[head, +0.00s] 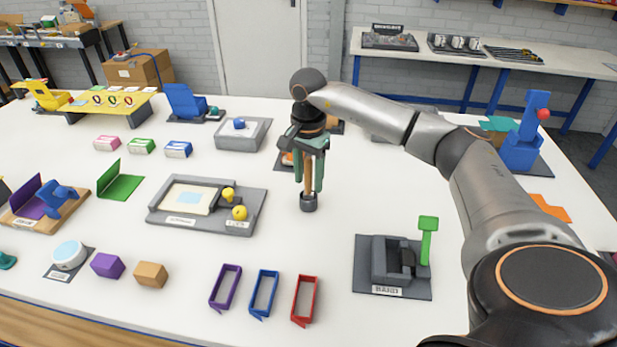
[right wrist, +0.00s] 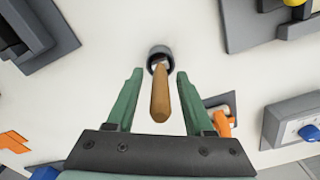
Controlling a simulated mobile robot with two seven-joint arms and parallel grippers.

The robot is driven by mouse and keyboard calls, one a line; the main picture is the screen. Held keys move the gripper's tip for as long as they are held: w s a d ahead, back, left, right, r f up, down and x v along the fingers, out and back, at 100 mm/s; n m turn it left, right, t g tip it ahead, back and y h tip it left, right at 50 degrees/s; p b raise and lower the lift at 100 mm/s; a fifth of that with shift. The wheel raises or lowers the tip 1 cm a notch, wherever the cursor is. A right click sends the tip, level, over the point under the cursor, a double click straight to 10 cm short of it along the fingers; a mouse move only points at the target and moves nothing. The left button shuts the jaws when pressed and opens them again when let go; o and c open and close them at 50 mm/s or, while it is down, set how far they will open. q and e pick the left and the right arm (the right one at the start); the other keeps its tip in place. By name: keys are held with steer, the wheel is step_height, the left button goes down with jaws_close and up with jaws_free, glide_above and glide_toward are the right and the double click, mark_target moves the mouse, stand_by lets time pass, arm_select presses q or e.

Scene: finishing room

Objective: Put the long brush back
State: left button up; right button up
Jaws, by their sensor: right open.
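A brush with a brown wooden handle (head: 308,172) stands upright in a small dark round cup (head: 308,204) on the white table. Its bristle end is hidden in the cup. My right gripper (head: 309,187) points down over it, with its green fingers on either side of the handle. The right wrist view shows the handle (right wrist: 160,98) between the open fingers, with a gap on each side, and the cup (right wrist: 160,55) just beyond the fingertips. My left gripper is not in view.
A grey tray with yellow knobs (head: 178,222) lies to the left. A grey fixture with a green lever (head: 427,240) stands front right. Purple, blue and red frames (head: 304,300) lie at the front. The table around the cup is clear.

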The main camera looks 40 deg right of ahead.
step_height(320, 180, up, 12)
steer(key=shift+f, duration=0.1)
